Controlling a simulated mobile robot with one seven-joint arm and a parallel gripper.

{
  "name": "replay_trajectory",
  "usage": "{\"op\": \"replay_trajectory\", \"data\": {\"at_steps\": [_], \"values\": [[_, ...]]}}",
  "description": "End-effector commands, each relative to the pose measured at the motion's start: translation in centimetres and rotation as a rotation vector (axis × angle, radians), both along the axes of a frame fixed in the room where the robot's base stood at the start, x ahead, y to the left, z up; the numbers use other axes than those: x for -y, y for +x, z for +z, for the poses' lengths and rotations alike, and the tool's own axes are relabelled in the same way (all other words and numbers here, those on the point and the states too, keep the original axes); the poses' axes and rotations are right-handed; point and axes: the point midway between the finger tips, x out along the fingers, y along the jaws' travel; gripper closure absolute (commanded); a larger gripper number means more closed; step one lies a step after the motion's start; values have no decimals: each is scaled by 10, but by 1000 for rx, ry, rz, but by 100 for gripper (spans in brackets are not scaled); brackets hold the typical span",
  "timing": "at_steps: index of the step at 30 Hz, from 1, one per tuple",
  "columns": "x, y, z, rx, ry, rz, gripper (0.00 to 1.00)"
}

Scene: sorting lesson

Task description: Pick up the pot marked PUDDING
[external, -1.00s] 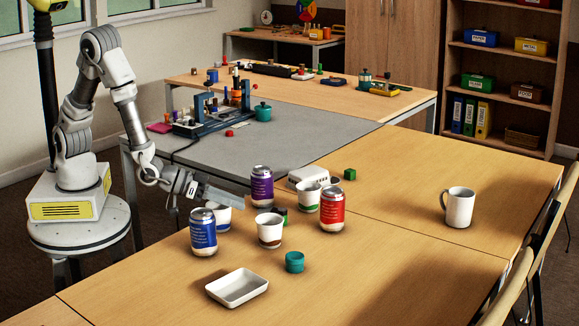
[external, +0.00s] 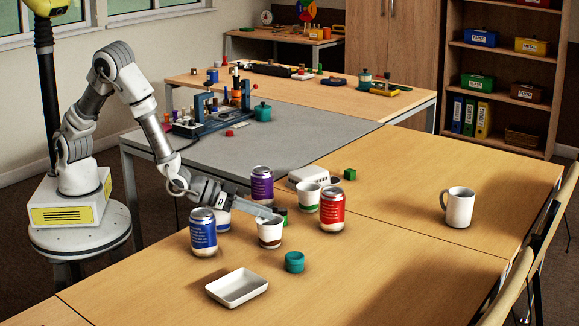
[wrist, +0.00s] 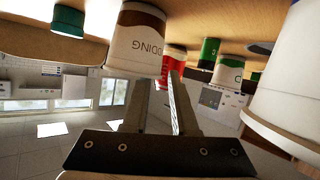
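The pot marked PUDDING is a small white pot (external: 269,236) with a brown band, standing upright on the table. In the wrist view, which is upside down, the pot (wrist: 138,45) shows the letters "DDING", with the rest turned out of sight. My gripper (external: 268,213) is low over the table, with its fingers reaching across beside the pot's rim. In the wrist view my gripper (wrist: 161,85) is open, with a gap between its fingers. The pot is to the left of that gap, and I cannot tell whether a finger touches it.
Close around stand a blue can (external: 203,234), a purple can (external: 262,186), a red can (external: 332,209), a white pot with a green band (external: 307,196) and a blue-banded pot (external: 223,218) partly behind my gripper. A teal pot (external: 294,262) and white tray (external: 237,288) are in front. The right side is clearer.

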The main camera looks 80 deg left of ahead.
Motion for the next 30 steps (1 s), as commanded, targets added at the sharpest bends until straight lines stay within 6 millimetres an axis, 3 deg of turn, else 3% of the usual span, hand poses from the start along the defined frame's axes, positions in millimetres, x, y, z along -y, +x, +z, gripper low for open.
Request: {"op": "replay_trajectory", "data": {"at_steps": [1, 4, 19, 30], "values": [[0, 0, 0, 0, 0, 0, 85], [0, 0, 0, 0, 0, 0, 100], [0, 0, 5, 0, -1, -1, 100], [0, 0, 74, 3, -4, 0, 100]]}}
